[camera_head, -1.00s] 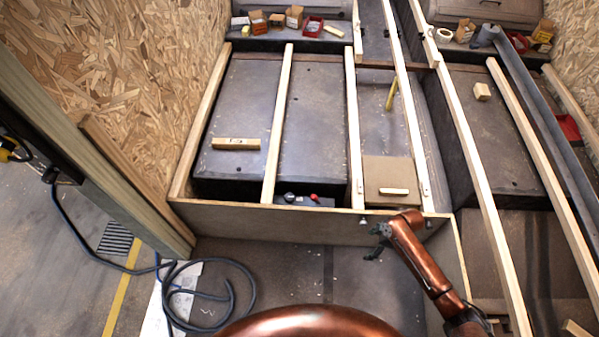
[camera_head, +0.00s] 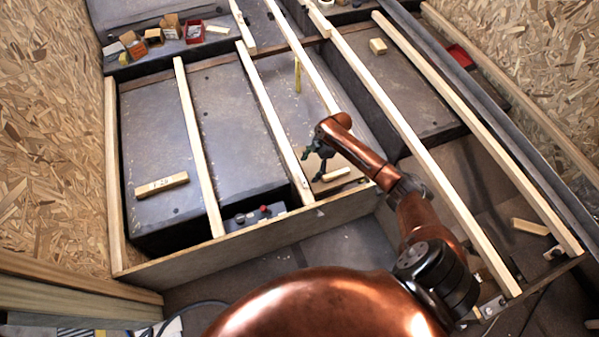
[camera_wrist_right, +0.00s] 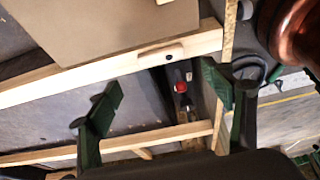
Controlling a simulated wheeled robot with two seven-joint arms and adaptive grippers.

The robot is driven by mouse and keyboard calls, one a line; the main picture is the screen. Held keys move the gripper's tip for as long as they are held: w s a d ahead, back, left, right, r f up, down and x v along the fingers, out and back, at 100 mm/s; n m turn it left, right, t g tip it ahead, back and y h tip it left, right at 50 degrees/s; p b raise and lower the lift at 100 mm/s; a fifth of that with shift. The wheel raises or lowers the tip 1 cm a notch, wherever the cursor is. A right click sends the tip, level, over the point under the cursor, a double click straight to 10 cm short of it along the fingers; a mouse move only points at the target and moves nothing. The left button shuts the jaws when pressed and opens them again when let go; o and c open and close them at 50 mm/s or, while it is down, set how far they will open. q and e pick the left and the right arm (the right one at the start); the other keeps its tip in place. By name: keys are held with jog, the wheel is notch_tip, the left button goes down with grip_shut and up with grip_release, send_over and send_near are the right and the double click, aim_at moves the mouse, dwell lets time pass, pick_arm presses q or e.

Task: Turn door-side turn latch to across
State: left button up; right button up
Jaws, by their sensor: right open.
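A small pale wooden turn latch (camera_wrist_right: 160,55) with a dark spot at its middle lies along a batten in the wrist view, beside a brown panel (camera_wrist_right: 110,22). In the head view that batten (camera_head: 270,110) passes just left of my right gripper (camera_head: 312,166), and the latch is too small to make out clearly. My right gripper is open and empty; in the wrist view its green fingers (camera_wrist_right: 160,84) stand apart, with the latch showing beyond the gap. I see no contact. The panel's pale handle (camera_head: 336,174) shows beside the gripper. My left gripper is not in view.
A dark box with a red knob (camera_head: 264,209) sits left of the batten; the knob also shows in the wrist view (camera_wrist_right: 180,87). A front board (camera_head: 240,246) borders the bay. A loose wood block (camera_head: 162,185) lies left. Long battens (camera_head: 420,140) cross at right.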

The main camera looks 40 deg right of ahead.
aim_at(303, 180)
jog(key=x, duration=0.2)
jog(key=b+x, duration=0.1)
jog(key=x, duration=0.1)
jog(key=b+x, duration=0.1)
jog(key=x, duration=0.1)
jog(key=shift+s+f, duration=0.2)
jog(key=shift+f, duration=0.15)
jog(key=shift+w+a+f, duration=0.1)
jog(key=shift+a+f, duration=0.1)
jog(key=shift+f, duration=0.1)
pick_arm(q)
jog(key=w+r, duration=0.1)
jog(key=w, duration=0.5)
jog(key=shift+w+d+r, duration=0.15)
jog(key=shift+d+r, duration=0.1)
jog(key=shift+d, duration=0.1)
pick_arm(e)
jog(key=shift+c, duration=0.5)
jog(key=c, duration=1.1)
jog(key=shift+o, duration=0.2)
